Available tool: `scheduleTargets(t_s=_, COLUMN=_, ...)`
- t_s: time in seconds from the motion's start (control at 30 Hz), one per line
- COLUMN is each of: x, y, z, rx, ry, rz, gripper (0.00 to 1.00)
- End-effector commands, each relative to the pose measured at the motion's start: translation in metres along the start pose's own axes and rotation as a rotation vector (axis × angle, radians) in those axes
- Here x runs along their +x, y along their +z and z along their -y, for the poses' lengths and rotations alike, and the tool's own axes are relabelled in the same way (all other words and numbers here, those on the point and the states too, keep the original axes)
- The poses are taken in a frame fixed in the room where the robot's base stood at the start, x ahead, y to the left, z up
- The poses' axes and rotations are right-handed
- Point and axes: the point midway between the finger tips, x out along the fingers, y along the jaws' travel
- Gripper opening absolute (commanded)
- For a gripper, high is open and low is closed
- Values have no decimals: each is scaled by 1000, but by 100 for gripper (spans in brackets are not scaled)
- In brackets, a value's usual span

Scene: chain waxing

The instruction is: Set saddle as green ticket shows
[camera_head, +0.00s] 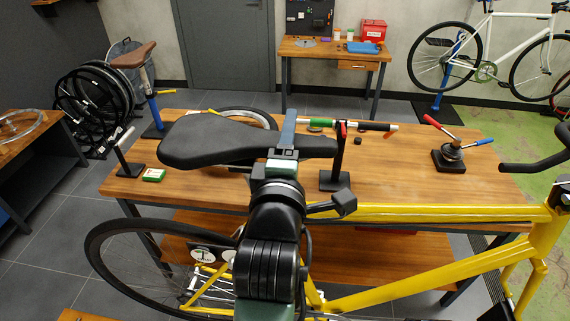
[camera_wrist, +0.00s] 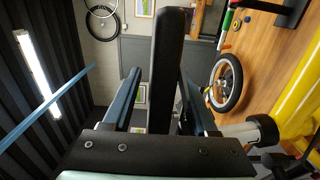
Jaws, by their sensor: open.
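The black saddle (camera_head: 210,141) sits above the rear of the yellow bike (camera_head: 420,212), its wide end to the left and its narrow nose to the right. My gripper (camera_head: 287,130) is at the narrow part of the saddle. In the wrist view the blue fingers of my gripper (camera_wrist: 165,105) stand apart, with a long black bar-like part (camera_wrist: 168,55), seemingly the saddle, between them. I cannot tell whether either finger touches it. A small green-and-white item (camera_head: 153,175) lies on the bench's left side; its markings are too small to read. My wrist hides the seatpost.
The wooden bench (camera_head: 400,170) behind the bike carries a black stand (camera_head: 335,180), a clamp with red and blue handles (camera_head: 452,155) and a wheel (camera_head: 245,115). A brown saddle on a blue-based stand (camera_head: 135,57) stands at the left. The handlebar (camera_head: 535,165) is at the right.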

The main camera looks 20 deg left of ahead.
Motion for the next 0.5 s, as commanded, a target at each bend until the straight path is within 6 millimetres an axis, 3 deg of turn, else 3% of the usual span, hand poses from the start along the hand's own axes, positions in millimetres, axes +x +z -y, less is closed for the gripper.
scheduleTargets(t_s=0.5, x=-97, y=0, z=2, rx=0, ry=-3, rz=1, gripper=59)
